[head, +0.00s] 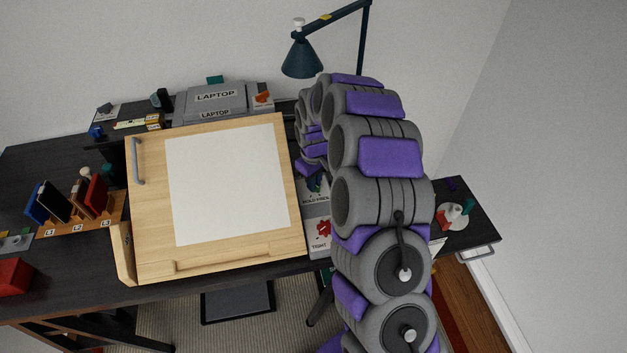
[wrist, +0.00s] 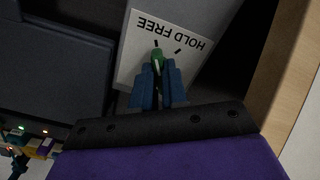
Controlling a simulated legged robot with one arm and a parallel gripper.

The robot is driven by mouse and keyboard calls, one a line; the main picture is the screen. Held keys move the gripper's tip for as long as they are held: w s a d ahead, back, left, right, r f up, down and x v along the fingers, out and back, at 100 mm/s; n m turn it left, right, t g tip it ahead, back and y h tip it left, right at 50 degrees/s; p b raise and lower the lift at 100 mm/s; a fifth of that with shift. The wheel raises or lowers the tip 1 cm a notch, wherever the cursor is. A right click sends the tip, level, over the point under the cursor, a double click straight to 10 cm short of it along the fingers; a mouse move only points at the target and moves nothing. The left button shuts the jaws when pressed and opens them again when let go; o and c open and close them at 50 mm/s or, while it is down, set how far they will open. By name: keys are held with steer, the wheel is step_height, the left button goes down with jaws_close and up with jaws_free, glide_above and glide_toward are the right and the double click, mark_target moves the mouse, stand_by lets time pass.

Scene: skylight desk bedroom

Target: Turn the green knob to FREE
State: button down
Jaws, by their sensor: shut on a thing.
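The green knob (wrist: 157,57) shows in the wrist view on a pale plate (wrist: 126,72) marked HOLD FREE, whose lettering is upside down there. Two dark tick marks lie between the knob and the lettering. My gripper (wrist: 159,72) has its blue fingers shut on the knob, one on each side, covering its lower part. The knob's visible end lies close to the left tick, but I cannot tell its exact pointing. In the head view the HOLD-FREE plate (head: 316,199) is right of the drawing board, and my arm hides much of the knob area.
A red knob (head: 323,228) marked TIGHT sits just in front of the HOLD-FREE plate. The tilted wooden board (head: 290,215) with white paper stands close on the left. A dark lamp (head: 301,58) stands behind. A pale wooden edge (wrist: 278,75) is at right in the wrist view.

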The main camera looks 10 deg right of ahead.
steer(key=shift+w+r, duration=0.1)
steer(key=c, duration=1.2)
jaws_free()
steer(key=shift+o, duration=0.2)
step_height(320, 180, up, 17)
steer(key=p, duration=0.1)
steer(key=shift+r, duration=0.1)
